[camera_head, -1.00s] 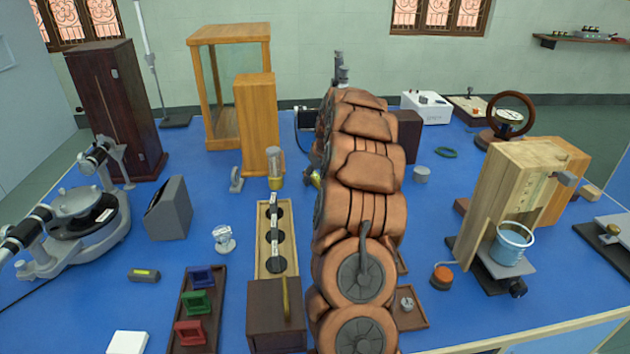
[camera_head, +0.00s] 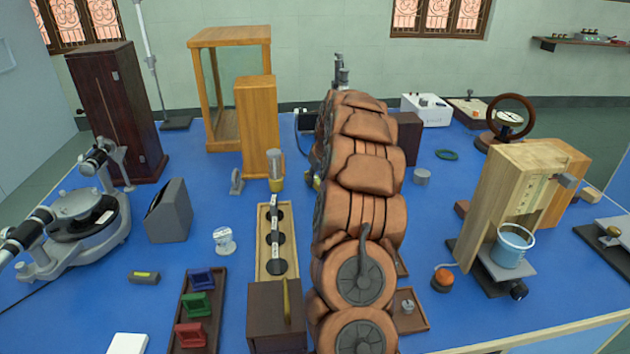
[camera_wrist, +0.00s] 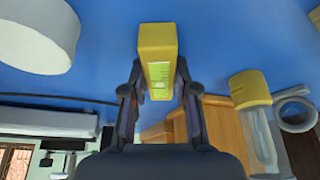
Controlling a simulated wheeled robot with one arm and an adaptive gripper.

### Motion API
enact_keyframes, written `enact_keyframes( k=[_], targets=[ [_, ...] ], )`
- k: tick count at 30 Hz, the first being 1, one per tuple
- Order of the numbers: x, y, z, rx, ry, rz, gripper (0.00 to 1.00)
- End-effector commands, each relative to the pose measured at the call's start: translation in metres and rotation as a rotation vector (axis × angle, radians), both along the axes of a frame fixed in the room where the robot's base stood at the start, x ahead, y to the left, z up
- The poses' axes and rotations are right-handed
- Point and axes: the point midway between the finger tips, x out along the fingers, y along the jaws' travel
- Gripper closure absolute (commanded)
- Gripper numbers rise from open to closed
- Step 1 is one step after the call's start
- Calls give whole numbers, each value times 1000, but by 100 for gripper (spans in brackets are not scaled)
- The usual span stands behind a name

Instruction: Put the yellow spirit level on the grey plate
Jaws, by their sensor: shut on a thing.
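In the wrist view, my gripper (camera_wrist: 157,95) is shut on the yellow spirit level (camera_wrist: 157,45), a yellow block with a pale green window. The fingers grip its two sides and its far end sticks out beyond them, over blue bench top. In the head view my arm hides most of the gripper and the level. Two grey plates show at the right of the head view: one under a blue bucket (camera_head: 513,246), and one at the right edge (camera_head: 612,222). I cannot tell which one the task means.
A wooden stand (camera_head: 500,190) is further right. Blue bench lies free between them.

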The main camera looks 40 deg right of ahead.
Motion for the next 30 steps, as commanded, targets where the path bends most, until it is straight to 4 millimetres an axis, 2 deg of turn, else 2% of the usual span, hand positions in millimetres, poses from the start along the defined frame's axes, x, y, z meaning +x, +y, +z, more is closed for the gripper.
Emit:
enact_keyframes(
  k=[6, 17, 30],
  targets=[
    [-2, 0, 4, 2, 7, 0, 100],
    [0, 1, 39, 1, 1, 1, 100],
    [-20, 15, 41, 0, 1, 0, 100]
  ],
)
